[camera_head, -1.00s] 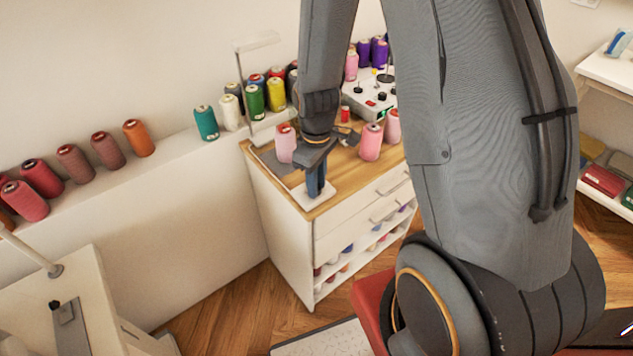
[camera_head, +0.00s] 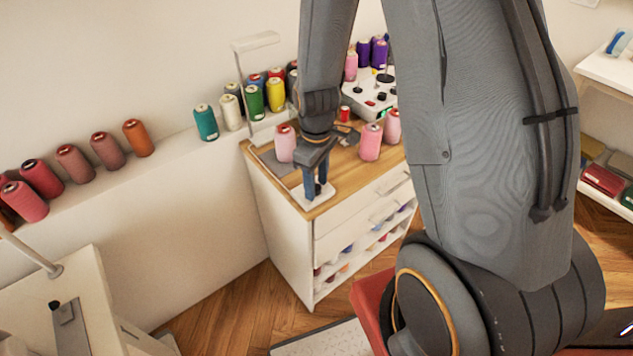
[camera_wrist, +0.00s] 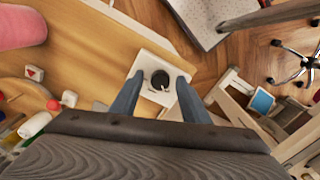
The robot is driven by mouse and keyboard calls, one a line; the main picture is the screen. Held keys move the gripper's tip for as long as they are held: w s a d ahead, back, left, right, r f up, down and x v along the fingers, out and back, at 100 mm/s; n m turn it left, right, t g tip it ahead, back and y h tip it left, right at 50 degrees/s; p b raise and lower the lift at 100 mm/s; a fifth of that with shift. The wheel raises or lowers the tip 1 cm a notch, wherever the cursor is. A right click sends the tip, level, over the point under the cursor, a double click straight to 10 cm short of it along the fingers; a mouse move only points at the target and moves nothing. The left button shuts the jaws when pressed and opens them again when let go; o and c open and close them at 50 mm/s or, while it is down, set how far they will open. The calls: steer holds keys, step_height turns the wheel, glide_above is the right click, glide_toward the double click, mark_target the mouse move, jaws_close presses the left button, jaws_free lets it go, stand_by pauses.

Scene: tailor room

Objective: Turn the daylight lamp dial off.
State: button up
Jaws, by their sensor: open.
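A round black dial (camera_wrist: 160,79) sits on a small white plate (camera_wrist: 146,66) near the edge of the wooden cabinet top. A light pointer mark shows on the dial. In the head view the white plate (camera_head: 328,191) lies at the front corner of the top, its dial mostly hidden by my fingers. My gripper (camera_head: 315,191) points down over the plate, open and empty. In the wrist view my gripper (camera_wrist: 159,86) has one fingertip on each side of the dial, with gaps. I cannot tell how far down the fingers reach. A white lamp (camera_head: 256,42) stands at the cabinet's back.
Pink spools (camera_head: 370,142) stand on the cabinet top (camera_head: 341,163) behind my gripper. A white box with black knobs (camera_head: 376,97) is further back. More spools line the wall ledge (camera_head: 175,150). The floor (camera_head: 240,297) left of the cabinet is clear.

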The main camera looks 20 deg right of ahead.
mark_target(317, 187)
steer(key=shift+r+b, duration=0.7)
steer(key=shift+r, duration=3.15)
steer(key=s+r+m+t, duration=0.1)
steer(key=s+r+m, duration=0.4)
steer(key=s+m, duration=0.2)
steer(key=shift+s+a+r+m+b, duration=0.3)
steer(key=shift+s+m, duration=0.1)
steer(key=shift+s, duration=0.55)
steer(key=shift+c, duration=0.5)
